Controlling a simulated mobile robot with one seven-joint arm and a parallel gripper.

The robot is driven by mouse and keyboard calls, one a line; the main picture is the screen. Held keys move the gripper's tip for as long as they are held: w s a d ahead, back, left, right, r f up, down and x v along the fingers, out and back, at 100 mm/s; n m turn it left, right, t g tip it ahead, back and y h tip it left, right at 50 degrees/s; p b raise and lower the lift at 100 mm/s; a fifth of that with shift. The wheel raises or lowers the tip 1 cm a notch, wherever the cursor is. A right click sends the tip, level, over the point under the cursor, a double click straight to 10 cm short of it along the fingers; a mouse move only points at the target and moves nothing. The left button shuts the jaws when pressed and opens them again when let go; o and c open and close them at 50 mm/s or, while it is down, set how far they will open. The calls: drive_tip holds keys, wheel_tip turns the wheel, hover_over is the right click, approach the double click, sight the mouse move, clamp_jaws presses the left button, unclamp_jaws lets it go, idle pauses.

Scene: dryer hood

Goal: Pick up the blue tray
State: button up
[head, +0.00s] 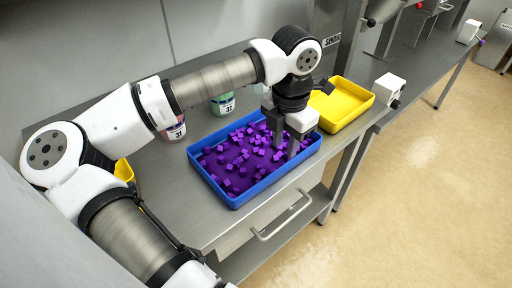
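The blue tray (236,200) sits flat on the steel counter, in the middle of the head view. It holds many small purple cubes (232,168), spread over its purple-looking bottom. My gripper (285,146) points down over the right part of the tray. Its two dark fingers stand apart with a gap between them, and I see nothing held. The fingertips look low, near the cubes; whether they touch them I cannot tell. My gripper and wrist hide part of the tray's far right side.
A yellow tray (342,106) stands right of the blue tray. Containers marked 31, one green (223,104) and one reddish (176,130), stand behind. Part of a yellow thing (124,170) shows at left. A white device (388,88) sits at the right. A drawer handle (284,222) juts out in front.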

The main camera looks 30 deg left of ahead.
sight(283, 166)
wheel_tip(283, 166, down, 2)
drive_tip(key=shift+f, duration=0.1)
drive_tip(key=f, duration=0.1)
drive_tip(key=f+p, duration=0.1)
drive_tip(key=f, duration=0.1)
drive_tip(key=s+f+p, duration=0.1)
drive_tip(key=shift+d+f, duration=0.25)
drive_tip(key=shift+w+f, duration=0.1)
drive_tip(key=shift+f, duration=0.4)
clamp_jaws()
drive_tip(key=shift+r, duration=0.1)
